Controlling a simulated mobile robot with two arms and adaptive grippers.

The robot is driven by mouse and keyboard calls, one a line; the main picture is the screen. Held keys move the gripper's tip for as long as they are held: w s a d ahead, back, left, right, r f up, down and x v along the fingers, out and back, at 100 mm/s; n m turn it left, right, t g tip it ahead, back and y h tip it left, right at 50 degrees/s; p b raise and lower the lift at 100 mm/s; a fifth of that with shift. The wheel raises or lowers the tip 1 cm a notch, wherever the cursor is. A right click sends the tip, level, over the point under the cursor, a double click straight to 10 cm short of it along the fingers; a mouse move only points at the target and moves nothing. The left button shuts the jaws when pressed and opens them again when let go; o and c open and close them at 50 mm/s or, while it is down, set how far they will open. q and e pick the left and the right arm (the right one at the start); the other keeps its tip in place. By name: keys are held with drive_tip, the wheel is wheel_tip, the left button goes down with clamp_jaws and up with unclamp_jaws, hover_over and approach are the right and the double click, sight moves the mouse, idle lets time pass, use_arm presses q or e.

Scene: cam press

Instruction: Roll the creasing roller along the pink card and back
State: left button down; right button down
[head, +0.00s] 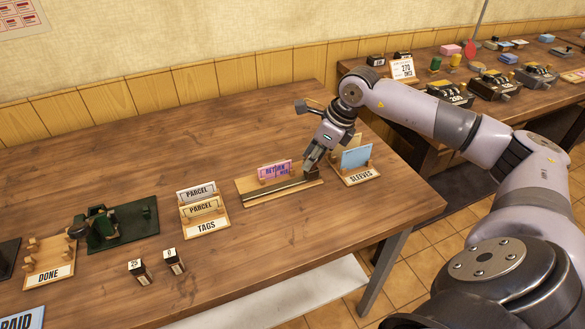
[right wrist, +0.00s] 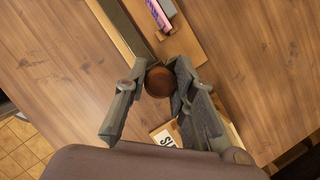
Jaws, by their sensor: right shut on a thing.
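The pink card (head: 273,171), with purple lettering, stands upright at the back of a wooden board (head: 247,186) with a dark rail (head: 277,189) along it. My right gripper (head: 311,168) is at the rail's right end, right of the card. It is shut on the creasing roller's round brown knob (right wrist: 159,82), seen between the fingers in the right wrist view (right wrist: 152,98). A dark block, seemingly the roller's body (head: 313,173), shows below the fingertips. The roller's underside is hidden. The card is partly in the right wrist view (right wrist: 158,14). My left gripper is not in view.
A SLEEVES holder (head: 360,176) with a blue card stands close right of the board. Left are a TAGS holder (head: 206,225), two small stamps (head: 140,271), a green press (head: 122,224) and a DONE rack (head: 48,275). The table in front of the board is clear.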

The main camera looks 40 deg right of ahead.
drive_tip(key=shift+d, duration=0.5)
drive_tip(key=c, duration=1.3)
unclamp_jaws()
drive_tip(key=shift+s+d, duration=0.1)
drive_tip(key=shift+c, duration=0.2)
drive_tip(key=shift+r, duration=0.1)
drive_tip(key=v, duration=1.2)
